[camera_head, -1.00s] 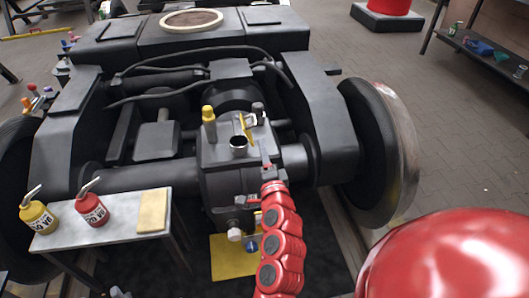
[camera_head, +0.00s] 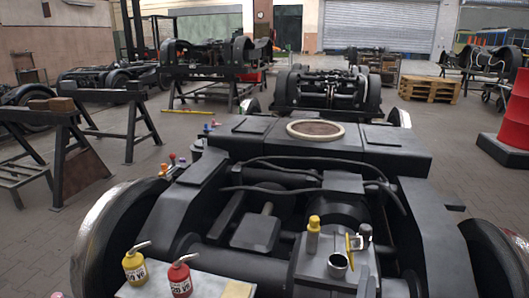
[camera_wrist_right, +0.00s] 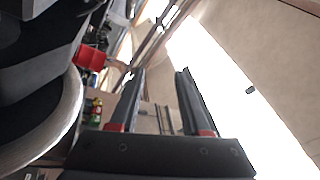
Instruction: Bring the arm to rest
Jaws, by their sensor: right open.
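My right gripper (camera_wrist_right: 161,73) shows in the right wrist view, with its two dark fingers apart and nothing between them. A large dark round part with a pale rim (camera_wrist_right: 62,125), which looks like a wheel, fills the left of that view, beside the fingers. In the head view neither gripper can be made out. The dark tram bogie (camera_head: 335,180) stands in front of me, with a yellow-capped part (camera_head: 313,236) and an open filler neck (camera_head: 338,264) on its gearbox.
A small table (camera_head: 215,287) with a yellow bottle (camera_head: 135,265) and a red bottle (camera_head: 180,277) stands at the lower left. A red drum (camera_head: 517,112) is at the right, a trestle (camera_head: 70,150) at the left. Open floor (camera_head: 455,150) lies right of the bogie.

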